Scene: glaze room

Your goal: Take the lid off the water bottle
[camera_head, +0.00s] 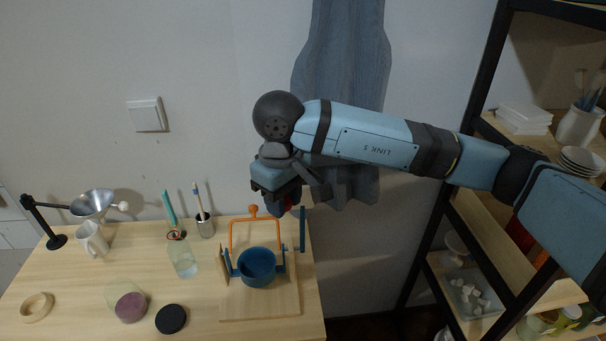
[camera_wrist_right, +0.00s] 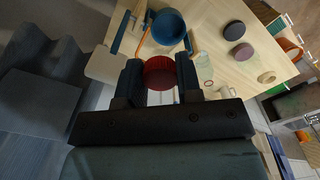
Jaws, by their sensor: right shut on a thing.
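The water bottle (camera_head: 184,262) appears to be the clear one standing upright on the wooden table in the head view. It also shows beside the right finger in the wrist view (camera_wrist_right: 204,72). I see no red lid on its neck. My right gripper (camera_wrist_right: 160,76) is shut on a ribbed red round thing (camera_wrist_right: 159,72), which looks like a lid. In the head view my right gripper (camera_head: 288,202) hangs above the table's back right corner, to the right of the bottle and apart from it. Only a bit of red shows there. My left gripper is not in view.
A blue pot (camera_head: 257,267) with an orange frame (camera_head: 232,236) stands on a board right of the bottle. A brush cup (camera_head: 206,228), mug (camera_head: 92,239), funnel stand (camera_head: 57,241), purple-topped jar (camera_head: 131,307), black disc (camera_head: 171,319) and wooden ring (camera_head: 36,307) share the table.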

